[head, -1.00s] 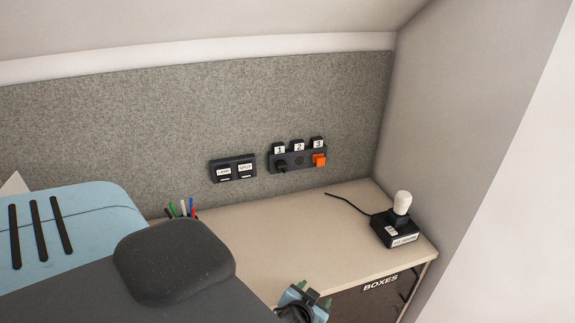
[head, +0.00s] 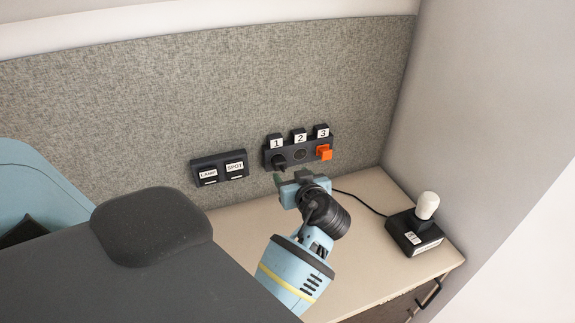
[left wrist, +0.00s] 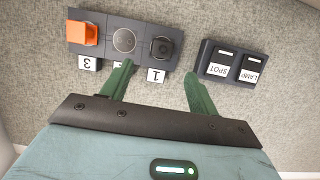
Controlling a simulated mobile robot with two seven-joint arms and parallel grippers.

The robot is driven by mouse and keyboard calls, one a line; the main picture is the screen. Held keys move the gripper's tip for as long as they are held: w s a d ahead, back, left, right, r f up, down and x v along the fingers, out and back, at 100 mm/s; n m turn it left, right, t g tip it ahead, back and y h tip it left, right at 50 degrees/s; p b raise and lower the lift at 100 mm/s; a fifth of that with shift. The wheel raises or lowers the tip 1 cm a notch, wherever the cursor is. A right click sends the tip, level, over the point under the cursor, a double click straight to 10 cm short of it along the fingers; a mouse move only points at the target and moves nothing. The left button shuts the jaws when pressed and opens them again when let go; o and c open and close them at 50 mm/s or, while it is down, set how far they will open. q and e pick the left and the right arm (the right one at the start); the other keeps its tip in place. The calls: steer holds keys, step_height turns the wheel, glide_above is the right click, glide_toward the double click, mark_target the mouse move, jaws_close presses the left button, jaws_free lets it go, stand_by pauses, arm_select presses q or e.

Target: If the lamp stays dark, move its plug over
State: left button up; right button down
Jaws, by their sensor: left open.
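The socket strip (head: 316,150) on the wall panel has sockets labelled 1, 2 and 3. A black plug (head: 278,160) sits in socket 1; it also shows in the left wrist view (left wrist: 161,48). Socket 2 (head: 300,154) is empty. An orange plug (head: 324,152) fills socket 3. The lamp (head: 427,206), a white bulb on a black base, shows no clear glow. Its cable runs left behind my arm. My left gripper (head: 293,178) is open and empty just below the strip, its green fingers (left wrist: 158,70) apart on either side of the black plug's line, not closed on it.
A switch box (head: 219,168) labelled LAMP and SPOT is left of the strip, close to one finger in the left wrist view. The beige desktop (head: 375,255) is clear around the lamp base. The side wall (head: 480,110) rises at the right.

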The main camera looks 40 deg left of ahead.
mark_target(282, 164)
arm_select(q)
steer(key=shift+a+r+n, duration=0.25)
steer(key=shift+r+n, duration=0.05)
steer(key=shift+r, duration=0.1)
steer(key=x, duration=0.7)
steer(key=shift+w+a+f+p, duration=0.1)
steer(key=shift+w+a+p, duration=0.05)
steer(key=shift+a+p, duration=0.2)
steer(key=c, duration=1.3)
steer(key=shift+d+f, duration=0.1)
steer(key=shift+d, duration=0.2)
